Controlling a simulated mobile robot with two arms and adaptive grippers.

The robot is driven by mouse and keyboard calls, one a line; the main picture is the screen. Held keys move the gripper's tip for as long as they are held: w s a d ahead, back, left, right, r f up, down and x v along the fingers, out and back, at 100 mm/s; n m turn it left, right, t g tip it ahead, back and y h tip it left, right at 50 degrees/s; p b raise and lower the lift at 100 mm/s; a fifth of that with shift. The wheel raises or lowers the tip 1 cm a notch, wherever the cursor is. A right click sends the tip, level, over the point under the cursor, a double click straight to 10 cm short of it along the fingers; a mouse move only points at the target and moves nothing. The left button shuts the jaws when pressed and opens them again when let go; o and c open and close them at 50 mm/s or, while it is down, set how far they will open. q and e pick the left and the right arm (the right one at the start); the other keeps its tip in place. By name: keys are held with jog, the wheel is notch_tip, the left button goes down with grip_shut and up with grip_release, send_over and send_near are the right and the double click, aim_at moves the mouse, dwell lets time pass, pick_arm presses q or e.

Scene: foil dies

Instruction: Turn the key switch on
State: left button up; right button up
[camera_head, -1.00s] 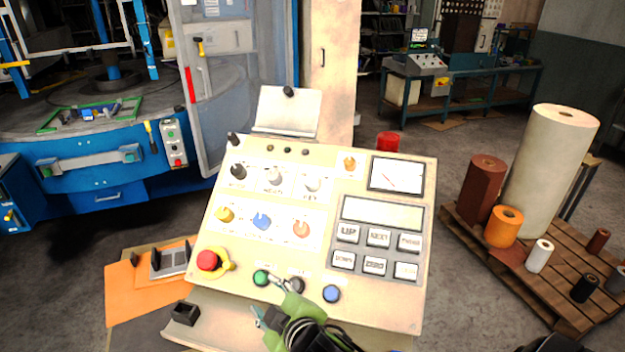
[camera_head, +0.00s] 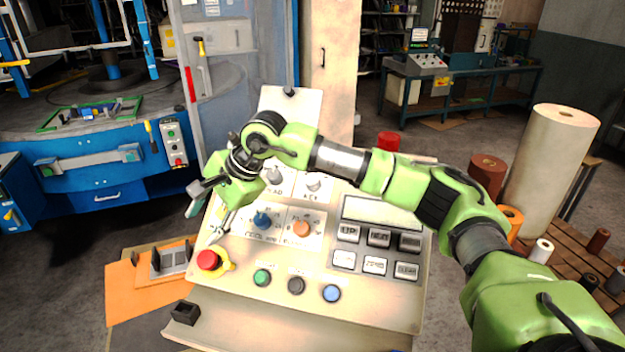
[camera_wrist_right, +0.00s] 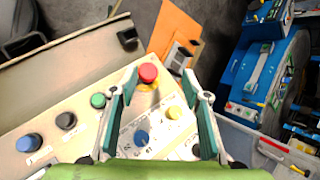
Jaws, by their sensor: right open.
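The beige control panel (camera_head: 380,308) carries several knobs and buttons. A grey switch with a pale label (camera_head: 313,186) sits in its upper row beside another grey knob (camera_head: 274,176); I cannot tell for sure which is the key switch. My right gripper (camera_head: 203,226) is open and empty over the panel's left edge, above the red stop button (camera_head: 207,260). My left gripper is out of view.
Lower knobs are blue (camera_head: 262,220) and orange (camera_head: 301,229). Green (camera_head: 262,278), black (camera_head: 296,285) and blue (camera_head: 331,293) buttons line the front. A blue machine (camera_head: 90,170) stands left; a pallet with rolls (camera_head: 550,290) stands right.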

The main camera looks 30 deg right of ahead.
jog(key=w+d+r+h, duration=0.1)
jog(key=d+r+h, duration=0.15)
jog(key=d, duration=0.55)
jog(key=w+d+r+h, duration=0.1)
jog(key=d+r+h, duration=0.15)
jog(key=d, duration=0.65)
jog(key=m+h, duration=0.1)
jog(key=h, duration=0.3)
send_near(313, 178)
jog(key=p+x, duration=0.5)
jog(key=x, duration=0.5)
jog(key=shift+p, duration=0.4)
jog(key=shift+w+d+f, duration=0.1)
jog(key=shift+f, duration=0.15)
jog(key=c, duration=1.1)
